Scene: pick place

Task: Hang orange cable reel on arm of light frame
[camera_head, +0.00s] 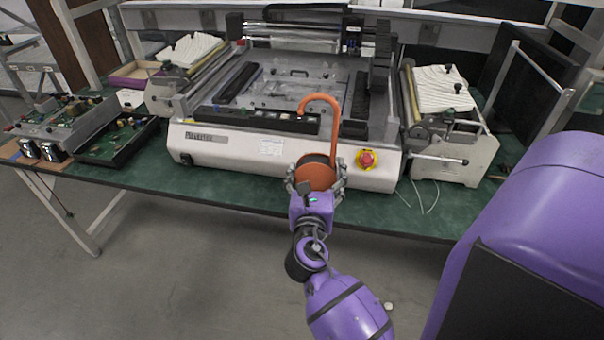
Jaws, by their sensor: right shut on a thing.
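My right gripper (316,180) is shut around the round body of the orange cable reel (316,172), in the middle of the head view. The reel has a dark upper rim and a tall orange hook (334,115) that rises from it and curves over to the left at the top. The gripper and reel show in front of the white machine's front panel, near the table's front edge. A light metal frame (538,66) with a slanting bar stands at the right, apart from the reel. I cannot tell for sure which bar is its arm. My left gripper is not in view.
A white benchtop machine (235,150) with a red button (366,159) fills the middle of the green table (450,205). A smaller white device (470,155) stands right of it. Circuit boards and trays (118,140) lie at the left.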

